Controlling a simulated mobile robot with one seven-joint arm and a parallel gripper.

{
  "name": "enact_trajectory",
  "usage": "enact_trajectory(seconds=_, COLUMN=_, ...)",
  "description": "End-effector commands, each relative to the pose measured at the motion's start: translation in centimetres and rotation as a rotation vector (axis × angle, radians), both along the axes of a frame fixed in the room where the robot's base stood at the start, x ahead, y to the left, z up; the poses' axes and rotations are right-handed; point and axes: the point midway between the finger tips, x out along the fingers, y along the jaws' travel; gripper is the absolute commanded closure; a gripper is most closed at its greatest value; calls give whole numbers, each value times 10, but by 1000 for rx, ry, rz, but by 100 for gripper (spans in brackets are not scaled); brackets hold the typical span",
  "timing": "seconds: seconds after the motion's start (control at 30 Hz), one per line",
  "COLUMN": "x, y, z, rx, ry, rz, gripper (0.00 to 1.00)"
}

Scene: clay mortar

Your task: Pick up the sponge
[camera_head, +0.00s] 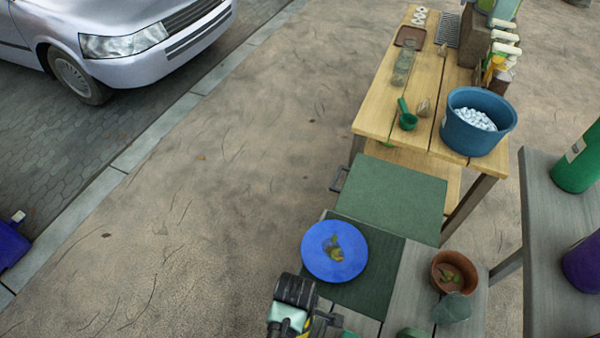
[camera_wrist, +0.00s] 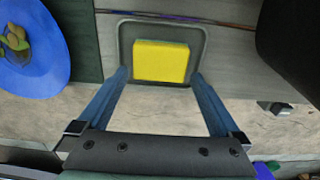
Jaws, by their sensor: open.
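The sponge (camera_wrist: 161,61) is a yellow block. In the wrist view it lies in a shallow grey tray (camera_wrist: 203,38) on the grey plank table. My gripper (camera_wrist: 160,78) is open, with its two blue fingers apart on either side of the sponge in the picture. Nothing is held between them. I cannot tell the height of the fingertips over the tray. In the head view my arm stands at the bottom edge and the sponge cannot be made out.
A blue plate (camera_head: 335,251) with food scraps sits on a dark green mat (camera_head: 384,273), left of the tray in the wrist view. A terracotta pot (camera_head: 441,268) stands to the right in the head view. A wooden table (camera_head: 377,112) behind bears a blue bucket (camera_head: 461,138).

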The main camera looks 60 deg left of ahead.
Motion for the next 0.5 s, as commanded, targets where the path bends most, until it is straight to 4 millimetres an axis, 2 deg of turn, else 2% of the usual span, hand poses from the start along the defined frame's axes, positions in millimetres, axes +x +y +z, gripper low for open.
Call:
enact_trajectory(seconds=0.2, x=0, y=-1, z=-28, rx=-1, ry=1, rz=0, gripper=0)
enact_trajectory(seconds=0.5, x=0, y=-1, z=-34, rx=1, ry=-1, rz=0, gripper=0)
